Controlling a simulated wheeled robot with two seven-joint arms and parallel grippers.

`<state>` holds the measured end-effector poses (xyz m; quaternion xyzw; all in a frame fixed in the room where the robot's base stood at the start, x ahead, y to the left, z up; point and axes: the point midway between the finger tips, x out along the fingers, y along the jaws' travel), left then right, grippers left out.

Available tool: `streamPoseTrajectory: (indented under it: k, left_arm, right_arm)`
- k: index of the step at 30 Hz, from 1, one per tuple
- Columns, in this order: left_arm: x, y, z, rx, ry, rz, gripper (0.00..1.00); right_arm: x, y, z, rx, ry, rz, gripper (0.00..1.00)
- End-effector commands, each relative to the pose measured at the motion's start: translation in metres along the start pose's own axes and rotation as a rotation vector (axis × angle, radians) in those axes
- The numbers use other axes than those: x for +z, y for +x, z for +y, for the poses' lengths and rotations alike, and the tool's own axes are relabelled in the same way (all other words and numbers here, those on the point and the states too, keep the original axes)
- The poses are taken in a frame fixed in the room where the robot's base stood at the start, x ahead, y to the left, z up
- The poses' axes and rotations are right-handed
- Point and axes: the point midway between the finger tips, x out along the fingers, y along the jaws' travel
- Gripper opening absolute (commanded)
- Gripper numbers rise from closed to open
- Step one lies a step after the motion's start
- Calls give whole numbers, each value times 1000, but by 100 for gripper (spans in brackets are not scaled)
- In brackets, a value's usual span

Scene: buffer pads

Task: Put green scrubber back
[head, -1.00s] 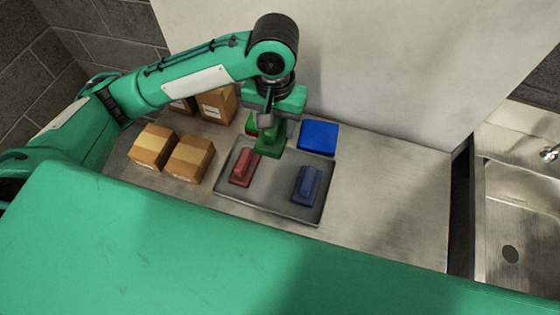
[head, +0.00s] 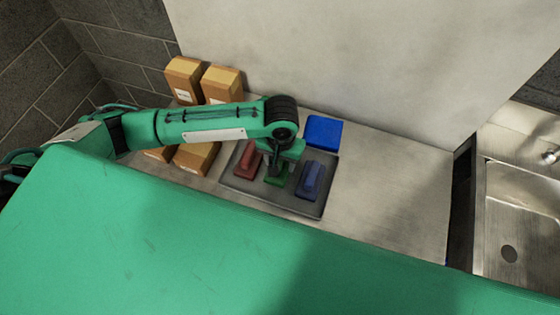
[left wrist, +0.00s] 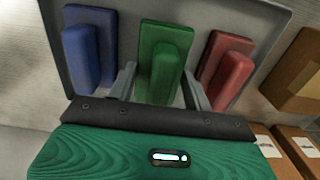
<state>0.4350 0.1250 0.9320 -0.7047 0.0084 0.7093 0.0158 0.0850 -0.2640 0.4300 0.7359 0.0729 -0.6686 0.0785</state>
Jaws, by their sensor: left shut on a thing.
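The green scrubber (head: 278,181) is in the grey tray (head: 290,206), between the red scrubber (head: 247,160) and the blue scrubber (head: 311,179). My left gripper (head: 277,170) is down over the tray, shut on the green scrubber's handle. In the left wrist view the green scrubber (left wrist: 165,50) stands between my two fingers, with the blue scrubber (left wrist: 88,50) to its left and the red scrubber (left wrist: 228,68) to its right. Whether its base rests fully on the tray floor is hard to tell. My right gripper is not in view.
A blue pad (head: 323,132) lies behind the tray. Cardboard boxes (head: 222,84) stand left of the tray, partly hidden by my left arm. A metal sink (head: 520,215) is at the right. The counter (head: 395,185) between tray and sink is clear.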

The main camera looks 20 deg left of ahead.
Motion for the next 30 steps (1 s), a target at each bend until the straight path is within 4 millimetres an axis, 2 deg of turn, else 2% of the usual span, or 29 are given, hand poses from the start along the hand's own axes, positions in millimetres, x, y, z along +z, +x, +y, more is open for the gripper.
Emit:
streamPoseTrajectory:
  k: [4, 15, 16, 19, 30]
  left_arm:
    - [0, 16, 0, 0, 0, -1, 26]
    - [0, 19, 0, 0, 0, 0, 26]
    - [0, 20, 0, 0, 0, 0, 52]
    - [0, 20, 0, 0, 0, 1, 72]
    - [0, 16, 0, 1, 1, 2, 72]
  right_arm:
    - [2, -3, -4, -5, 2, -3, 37]
    - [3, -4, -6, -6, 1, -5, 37]
    - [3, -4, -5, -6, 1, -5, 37]
    - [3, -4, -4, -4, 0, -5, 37]
    - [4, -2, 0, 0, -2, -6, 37]
